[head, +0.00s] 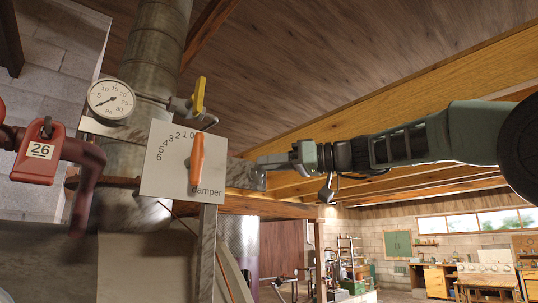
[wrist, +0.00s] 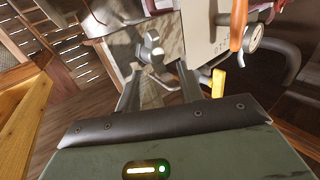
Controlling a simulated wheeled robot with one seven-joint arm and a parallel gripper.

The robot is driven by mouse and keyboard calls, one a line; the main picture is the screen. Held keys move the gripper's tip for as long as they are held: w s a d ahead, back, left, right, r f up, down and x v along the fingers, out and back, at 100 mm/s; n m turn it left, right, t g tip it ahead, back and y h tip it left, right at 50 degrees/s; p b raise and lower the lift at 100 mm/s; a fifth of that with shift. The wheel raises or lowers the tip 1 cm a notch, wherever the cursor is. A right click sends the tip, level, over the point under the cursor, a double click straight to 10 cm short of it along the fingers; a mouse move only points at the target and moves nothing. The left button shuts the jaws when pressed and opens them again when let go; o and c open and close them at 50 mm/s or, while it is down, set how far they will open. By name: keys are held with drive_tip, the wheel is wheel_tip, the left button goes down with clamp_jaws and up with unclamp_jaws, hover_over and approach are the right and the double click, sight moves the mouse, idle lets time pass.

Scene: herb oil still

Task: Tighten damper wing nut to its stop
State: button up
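The wing nut (wrist: 152,47) is a small pale metal piece with rounded lobes, in front of a grey metal plate in the wrist view. My gripper (wrist: 159,69) has its two fingers apart, one on each side of the nut's line; I cannot tell whether they touch it. In the head view my gripper (head: 258,163) reaches in from the right beside the white damper dial plate (head: 160,183); the nut cannot be made out there. The orange damper handle (head: 196,160) stands nearly upright on the dial, its top near 0. It also shows in the wrist view (wrist: 239,22).
A pressure gauge (head: 111,99) and a yellow-handled valve (head: 199,95) sit just above the dial. Wooden beams (head: 400,100) run above my arm. The workshop behind has benches.

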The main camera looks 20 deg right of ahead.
drive_tip(key=shift+w+a, duration=0.3)
drive_tip(key=shift+a, duration=0.1)
clamp_jaws()
drive_tip(key=shift+f, duration=0.1)
